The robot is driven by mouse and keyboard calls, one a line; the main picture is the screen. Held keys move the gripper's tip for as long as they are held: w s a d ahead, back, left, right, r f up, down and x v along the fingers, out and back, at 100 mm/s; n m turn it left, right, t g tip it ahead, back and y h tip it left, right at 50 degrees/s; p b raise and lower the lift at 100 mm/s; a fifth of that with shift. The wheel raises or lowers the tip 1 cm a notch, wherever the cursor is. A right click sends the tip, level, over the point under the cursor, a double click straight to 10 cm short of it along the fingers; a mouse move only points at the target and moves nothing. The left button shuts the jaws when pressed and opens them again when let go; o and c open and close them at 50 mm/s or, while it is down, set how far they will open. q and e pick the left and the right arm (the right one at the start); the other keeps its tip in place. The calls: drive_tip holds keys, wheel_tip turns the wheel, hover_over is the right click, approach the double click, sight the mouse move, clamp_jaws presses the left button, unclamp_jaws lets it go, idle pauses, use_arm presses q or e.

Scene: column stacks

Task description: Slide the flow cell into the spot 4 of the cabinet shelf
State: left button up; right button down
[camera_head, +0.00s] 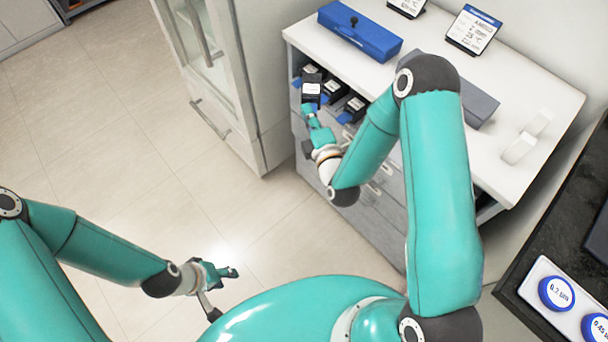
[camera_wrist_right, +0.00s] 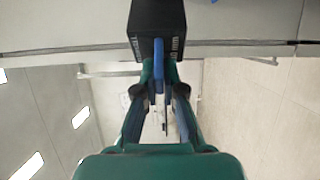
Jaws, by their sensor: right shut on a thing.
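The flow cell (camera_head: 311,89) is a dark box with a white label and blue at its near end. It is at the left end of the cabinet shelf (camera_head: 294,92), beside other similar dark cells. My right gripper (camera_head: 310,113) is shut on its near end. The right wrist view shows the black flow cell (camera_wrist_right: 157,25) with a blue handle (camera_wrist_right: 158,76) between the fingers of that gripper (camera_wrist_right: 159,92). I cannot tell how far the cell is inside the shelf. My left gripper (camera_head: 224,271) is away from the cabinet, over the floor, with no object visible in it.
Two other dark cells with blue ends (camera_head: 334,90) (camera_head: 353,108) sit to the right in the shelf. Above are a white top (camera_head: 430,120) with a blue case (camera_head: 360,31) and a label stand (camera_head: 472,30). A tall glass-door cabinet (camera_head: 210,70) stands left. The floor is clear.

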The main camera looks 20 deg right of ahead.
drive_tip(key=shift+r, duration=0.1)
drive_tip(key=shift+a, duration=0.1)
drive_tip(key=shift+w+a+f+b, duration=0.15)
drive_tip(key=shift+f+b, duration=0.1)
drive_tip(key=shift+b, duration=0.2)
drive_tip(key=s+a+f+m+g+h+b, duration=0.25)
drive_tip(key=s+f+m+h+b, duration=0.35)
drive_tip(key=b, duration=0.8)
drive_tip(key=s+a+f+m+g+h+b, duration=0.3)
drive_tip(key=s+h+b, duration=0.4)
drive_tip(key=b, duration=0.7)
drive_tip(key=w+d+f+b, duration=0.1)
drive_tip(key=w+d+b, duration=0.1)
drive_tip(key=d, duration=0.8)
drive_tip(key=w+d+b, duration=0.3)
drive_tip(key=w+d, duration=0.2)
drive_tip(key=d, duration=0.5)
drive_tip(key=shift+w+f+b, duration=0.15)
drive_tip(key=shift+f+b, duration=0.15)
drive_tip(key=shift+f, duration=0.1)
drive_tip(key=shift+d, duration=0.1)
